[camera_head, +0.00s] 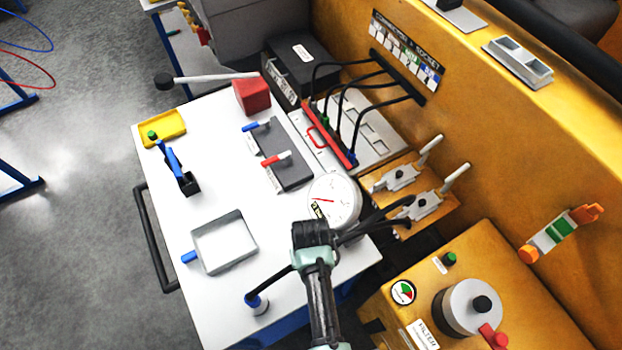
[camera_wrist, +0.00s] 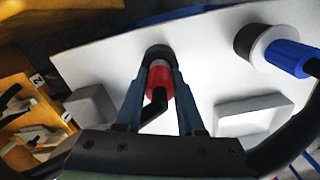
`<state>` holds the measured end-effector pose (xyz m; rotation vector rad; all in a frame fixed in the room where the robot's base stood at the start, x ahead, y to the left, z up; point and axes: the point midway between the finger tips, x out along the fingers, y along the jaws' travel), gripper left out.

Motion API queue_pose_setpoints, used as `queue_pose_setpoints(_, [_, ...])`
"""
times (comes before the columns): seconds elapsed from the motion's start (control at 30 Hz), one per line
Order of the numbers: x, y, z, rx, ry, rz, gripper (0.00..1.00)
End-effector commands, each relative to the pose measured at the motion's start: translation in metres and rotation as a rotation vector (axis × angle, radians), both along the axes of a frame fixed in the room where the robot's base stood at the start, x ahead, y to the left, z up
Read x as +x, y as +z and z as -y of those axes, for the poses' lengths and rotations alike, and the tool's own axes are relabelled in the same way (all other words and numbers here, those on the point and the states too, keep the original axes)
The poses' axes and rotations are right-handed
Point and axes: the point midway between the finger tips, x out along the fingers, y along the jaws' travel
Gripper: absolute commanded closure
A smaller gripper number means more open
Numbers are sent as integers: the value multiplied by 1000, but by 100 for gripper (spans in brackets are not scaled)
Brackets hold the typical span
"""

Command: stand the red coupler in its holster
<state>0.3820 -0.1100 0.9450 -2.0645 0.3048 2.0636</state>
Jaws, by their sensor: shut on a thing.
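In the wrist view the red coupler (camera_wrist: 159,80) is between the two fingers of my gripper (camera_wrist: 161,88), which is shut on it. A black hose bends away from its near end. A dark round collar or cup (camera_wrist: 160,51) shows at its far end, against a white surface. I cannot tell whether this is the holster or how deep the coupler sits in it. In the head view my gripper (camera_head: 312,235) is over the front right part of the white table, beside the round gauge (camera_head: 333,194). The coupler is hidden there.
A blue coupler (camera_wrist: 286,55) with a white collar and dark end is at right in the wrist view. On the white table (camera_head: 205,125) are a grey tray (camera_head: 196,246), a yellow tray (camera_head: 174,122) and a red block (camera_head: 252,95). Lever valves (camera_head: 425,203) stand right of the gauge.

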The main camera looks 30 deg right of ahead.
Motion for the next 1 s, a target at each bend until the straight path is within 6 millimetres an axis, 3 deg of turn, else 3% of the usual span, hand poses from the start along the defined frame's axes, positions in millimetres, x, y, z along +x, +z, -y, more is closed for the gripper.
queue_pose_setpoints(0.6, [0,-16,0,0,0,1,100])
queue_pose_setpoints(0.63, [0,-15,0,0,0,1,57])
queue_pose_setpoints(0.7, [0,-15,0,0,0,1,44])
queue_pose_setpoints(0.8, [0,-15,0,0,0,0,27])
queue_pose_setpoints(1.0, [0,-15,0,0,0,0,27])
